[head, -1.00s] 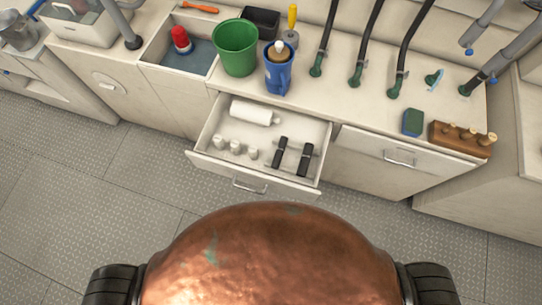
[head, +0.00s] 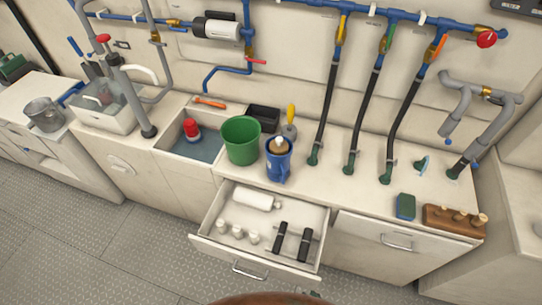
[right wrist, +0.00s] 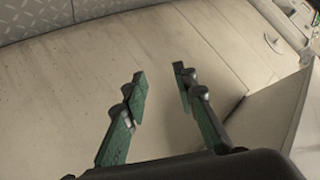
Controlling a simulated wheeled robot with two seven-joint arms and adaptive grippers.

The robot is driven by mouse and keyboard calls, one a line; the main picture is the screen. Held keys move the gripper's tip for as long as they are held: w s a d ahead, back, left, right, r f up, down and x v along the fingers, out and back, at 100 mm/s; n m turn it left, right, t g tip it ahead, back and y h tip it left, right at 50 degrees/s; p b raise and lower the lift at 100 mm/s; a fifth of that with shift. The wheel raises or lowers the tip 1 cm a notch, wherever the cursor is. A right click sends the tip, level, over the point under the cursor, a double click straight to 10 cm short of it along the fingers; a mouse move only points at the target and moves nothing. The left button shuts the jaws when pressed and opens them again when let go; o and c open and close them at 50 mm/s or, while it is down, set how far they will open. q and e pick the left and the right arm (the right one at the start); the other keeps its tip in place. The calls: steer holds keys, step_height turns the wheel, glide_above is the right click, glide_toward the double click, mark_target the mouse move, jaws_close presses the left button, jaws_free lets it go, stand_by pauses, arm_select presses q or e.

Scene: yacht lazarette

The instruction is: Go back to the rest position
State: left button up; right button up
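My right gripper (right wrist: 160,71) shows in the right wrist view with its two green-padded fingers apart. Nothing is between them. Behind the fingers is a pale panelled surface (right wrist: 60,100), with a strip of diamond-plate floor at the upper left. My left gripper shows in no view.
An open drawer (head: 210,252) juts out below the counter, holding a white bottle (head: 257,200), small white pieces and black pieces. On the counter stand a green bucket (head: 241,140), a blue jug (head: 279,160) and a wooden block (head: 452,222). Hoses rise behind.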

steer(key=s+d+f+g+h+p, duration=0.2)
steer(key=s+d+f+h, duration=0.1)
steer(key=s+d+f, duration=0.5)
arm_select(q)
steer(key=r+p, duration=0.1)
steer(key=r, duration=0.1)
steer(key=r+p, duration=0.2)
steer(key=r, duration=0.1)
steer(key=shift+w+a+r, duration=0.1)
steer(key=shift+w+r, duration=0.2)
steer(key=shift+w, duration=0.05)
arm_select(e)
steer(key=s+d+f+g+h, duration=0.1)
steer(key=s+d+f+g, duration=0.1)
steer(key=s, duration=0.6)
steer(key=s+d+f+g+h, duration=0.1)
steer(key=s+d+f+g, duration=0.1)
steer(key=s, duration=0.6)
steer(key=s+d+f+g+h, duration=0.1)
steer(key=s+d+f+g, duration=0.1)
steer(key=s, duration=0.6)
steer(key=d+g, duration=0.1)
steer(key=d, duration=0.1)
steer(key=shift+d+f+n+g+h, duration=0.3)
steer(key=shift+d+f+g+h, duration=0.1)
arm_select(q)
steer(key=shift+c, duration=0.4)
